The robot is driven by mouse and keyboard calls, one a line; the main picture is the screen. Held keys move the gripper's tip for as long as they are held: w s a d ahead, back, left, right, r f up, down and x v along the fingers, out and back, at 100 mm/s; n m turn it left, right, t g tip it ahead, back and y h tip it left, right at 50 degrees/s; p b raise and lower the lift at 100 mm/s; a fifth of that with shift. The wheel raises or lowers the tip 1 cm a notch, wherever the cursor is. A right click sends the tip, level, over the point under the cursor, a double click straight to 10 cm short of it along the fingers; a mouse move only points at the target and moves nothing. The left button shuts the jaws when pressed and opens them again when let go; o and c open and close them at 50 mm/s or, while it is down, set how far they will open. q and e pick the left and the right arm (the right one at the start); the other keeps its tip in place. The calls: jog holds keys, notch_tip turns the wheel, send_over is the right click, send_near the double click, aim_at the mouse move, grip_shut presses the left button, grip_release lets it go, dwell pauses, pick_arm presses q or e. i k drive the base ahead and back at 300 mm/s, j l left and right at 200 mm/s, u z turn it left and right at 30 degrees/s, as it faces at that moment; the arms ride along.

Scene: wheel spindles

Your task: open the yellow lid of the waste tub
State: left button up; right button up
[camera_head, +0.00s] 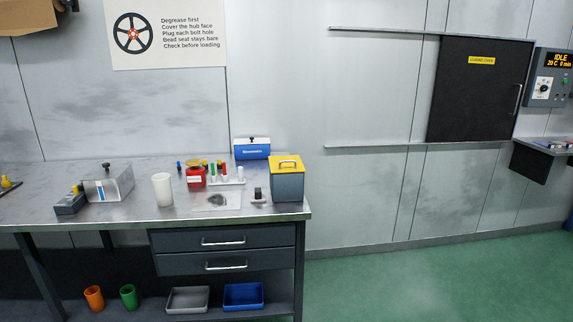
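The waste tub (288,187) is a dark grey box at the right end of the workbench. Its yellow lid (286,165) lies on top and looks closed, with a handle (289,162) on it. Neither of my grippers shows in the head view.
The workbench (140,211) also holds a red can (195,177), a white cup (162,190), a blue box (252,149) behind the tub and a small dark item (258,195) left of it. Drawers (225,240) are below. Green floor (430,275) to the right is clear.

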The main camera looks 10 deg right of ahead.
aim_at(278, 164)
jog(key=i+z, duration=0.25)
jog(key=i, duration=0.7)
jog(key=l, duration=0.1)
